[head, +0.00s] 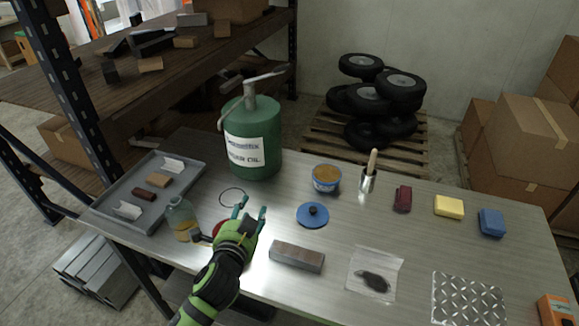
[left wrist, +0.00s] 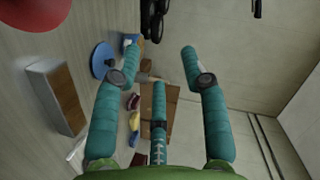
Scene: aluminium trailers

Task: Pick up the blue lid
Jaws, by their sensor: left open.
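A blue tin (head: 326,178) with brown contents stands open behind the lid. My right gripper is not in view.
A grey block (head: 297,257) lies in front of the lid. A green oil can (head: 253,140) stands behind my gripper, and a red round object (head: 219,227) is partly hidden by it.

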